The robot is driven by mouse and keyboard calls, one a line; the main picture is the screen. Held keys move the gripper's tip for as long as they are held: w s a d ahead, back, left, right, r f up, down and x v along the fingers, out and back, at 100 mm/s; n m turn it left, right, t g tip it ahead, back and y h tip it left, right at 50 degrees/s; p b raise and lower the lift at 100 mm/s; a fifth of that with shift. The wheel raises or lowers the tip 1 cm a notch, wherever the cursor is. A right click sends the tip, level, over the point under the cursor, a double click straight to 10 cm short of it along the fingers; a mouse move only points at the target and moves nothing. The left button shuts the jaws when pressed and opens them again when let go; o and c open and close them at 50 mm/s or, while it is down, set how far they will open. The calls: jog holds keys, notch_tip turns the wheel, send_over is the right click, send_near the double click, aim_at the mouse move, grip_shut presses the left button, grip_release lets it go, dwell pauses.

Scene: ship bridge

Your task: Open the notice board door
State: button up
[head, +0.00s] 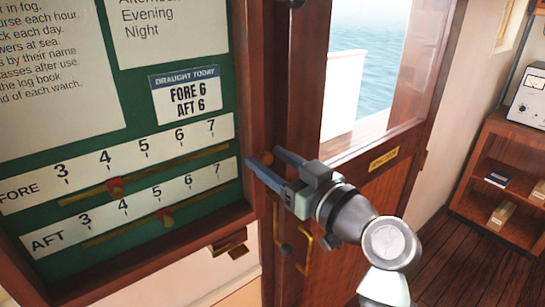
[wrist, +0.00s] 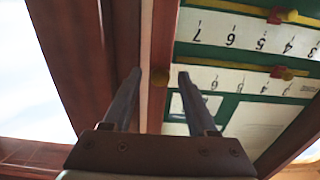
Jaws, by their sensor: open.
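The notice board (head: 135,115) fills the left of the head view, with a green back, white papers and the FORE and AFT draught scales. Its dark wooden frame (head: 239,75) runs down the right side, and its door appears shut. Exact depth is hard to tell.
A wooden door (head: 365,215) with a window and brass handle (head: 306,250) stands just right of the board, behind my gripper. A wooden shelf (head: 505,180) stands far right. Plank floor (head: 470,270) is clear before it.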

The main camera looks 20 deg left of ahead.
grip_shut()
dwell(1.4)
